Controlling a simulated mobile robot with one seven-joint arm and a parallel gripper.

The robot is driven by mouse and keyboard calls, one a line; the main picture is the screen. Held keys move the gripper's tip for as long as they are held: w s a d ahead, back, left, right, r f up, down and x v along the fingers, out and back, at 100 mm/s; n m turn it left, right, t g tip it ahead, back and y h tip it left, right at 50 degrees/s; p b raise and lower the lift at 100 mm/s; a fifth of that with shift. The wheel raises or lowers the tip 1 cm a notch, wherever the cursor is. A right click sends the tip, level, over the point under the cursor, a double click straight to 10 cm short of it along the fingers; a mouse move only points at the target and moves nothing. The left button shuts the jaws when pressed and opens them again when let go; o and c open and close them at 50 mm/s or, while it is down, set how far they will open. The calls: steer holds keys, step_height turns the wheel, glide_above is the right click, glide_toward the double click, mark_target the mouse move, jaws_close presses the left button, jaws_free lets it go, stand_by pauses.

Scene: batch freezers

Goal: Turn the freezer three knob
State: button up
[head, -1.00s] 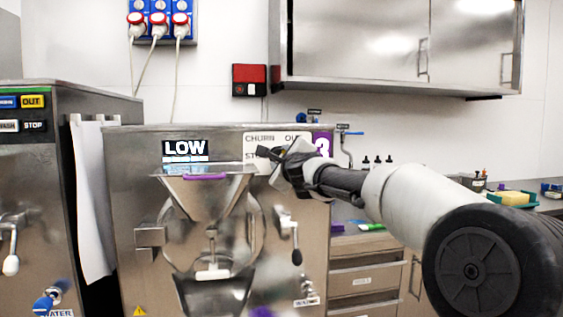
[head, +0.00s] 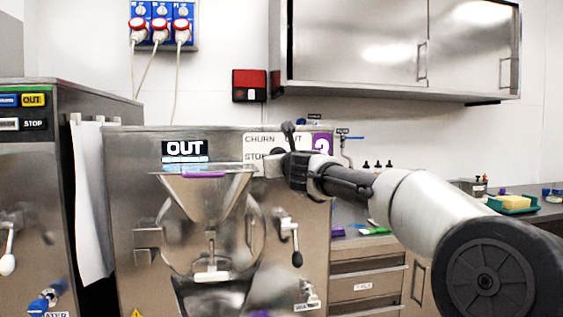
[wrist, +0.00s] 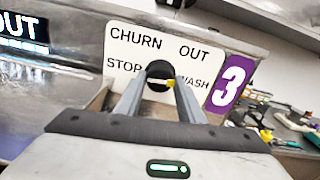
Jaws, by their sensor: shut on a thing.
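Freezer three (head: 130,180) is the steel machine with a purple "3" label (head: 322,145), which also shows in the wrist view (wrist: 230,82). Its display (head: 185,148) reads "OUT". The white knob panel (wrist: 122,45) is marked CHURN, OUT, STOP and WASH. My gripper (wrist: 157,88) is shut on the knob, one finger on each side. In the head view my gripper (head: 280,163) covers the knob and part of the panel.
A hopper (head: 205,195) and a lever with a black grip (head: 297,258) are on the freezer's front, below my gripper. Another freezer (head: 35,180) stands at the left. A steel wall cabinet (head: 400,45) hangs at upper right, above the counter.

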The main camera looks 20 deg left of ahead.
steer(key=shift+m, duration=0.6)
steer(key=o, duration=1.1)
